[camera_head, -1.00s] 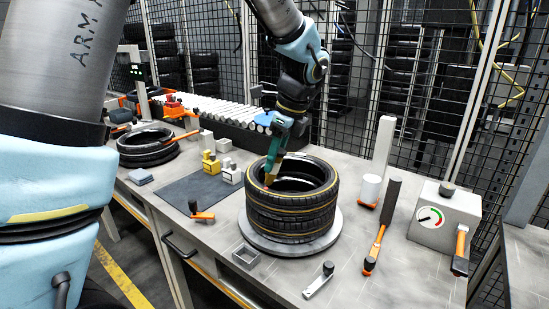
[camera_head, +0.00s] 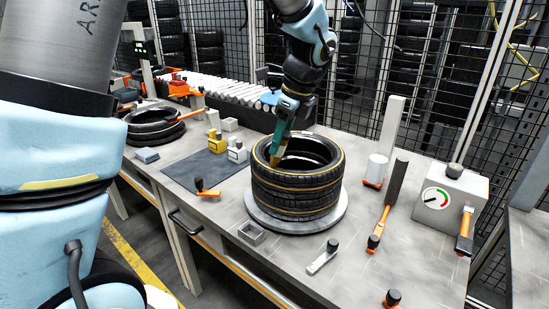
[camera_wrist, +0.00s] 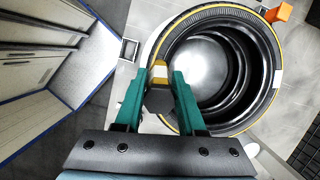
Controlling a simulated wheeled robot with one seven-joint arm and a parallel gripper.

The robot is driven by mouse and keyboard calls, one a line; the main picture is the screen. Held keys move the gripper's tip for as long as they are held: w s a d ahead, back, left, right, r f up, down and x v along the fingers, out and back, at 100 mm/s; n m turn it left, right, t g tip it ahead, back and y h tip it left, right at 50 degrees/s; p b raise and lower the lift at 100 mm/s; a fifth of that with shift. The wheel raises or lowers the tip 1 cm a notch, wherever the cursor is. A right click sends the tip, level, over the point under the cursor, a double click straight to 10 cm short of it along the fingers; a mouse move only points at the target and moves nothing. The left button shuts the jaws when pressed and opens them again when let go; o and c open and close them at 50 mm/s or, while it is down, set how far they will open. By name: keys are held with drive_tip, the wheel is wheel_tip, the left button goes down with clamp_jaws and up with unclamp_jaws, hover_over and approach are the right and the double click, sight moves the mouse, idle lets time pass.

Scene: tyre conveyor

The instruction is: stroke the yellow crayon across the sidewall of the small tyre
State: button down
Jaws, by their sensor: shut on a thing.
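A stack of black tyres with yellow lines, its top tyre (camera_head: 325,181) lying flat, sits on a round grey turntable (camera_head: 338,216). My gripper (camera_head: 278,153) is over the left part of the top tyre's upper sidewall. In the wrist view its two teal fingers (camera_wrist: 157,85) are closed around the crayon (camera_wrist: 159,71), which shows a dark body, a white band and a yellow end. The crayon's end lies over the left rim of the tyre (camera_wrist: 268,95). I cannot tell whether it touches the rubber. A yellow line runs along the tyre's edge.
A small grey tray (camera_head: 251,233) and a short tool (camera_head: 323,257) lie in front. More tyres (camera_head: 153,128) lie at the left.

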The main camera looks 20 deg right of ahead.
drive_tip(key=shift+s+a, duration=0.1)
drive_tip(key=shift+a, duration=0.1)
drive_tip(key=shift+s+a+f, duration=0.1)
drive_tip(key=shift+a, duration=0.1)
drive_tip(key=shift+p, duration=0.3)
drive_tip(key=shift+s+a, duration=0.1)
drive_tip(key=shift+a, duration=0.1)
drive_tip(key=shift+d+p, duration=0.3)
drive_tip(key=shift+p, duration=0.15)
drive_tip(key=shift+w+d, duration=0.15)
drive_tip(key=shift+w, duration=0.05)
drive_tip(key=shift+w+d+p, duration=0.1)
drive_tip(key=shift+d+p, duration=0.1)
drive_tip(key=shift+p, duration=0.15)
drive_tip(key=shift+w+d+p, duration=0.15)
drive_tip(key=shift+d+p, duration=0.05)
drive_tip(key=shift+p, duration=0.1)
idle(0.3)
drive_tip(key=shift+a, duration=0.1)
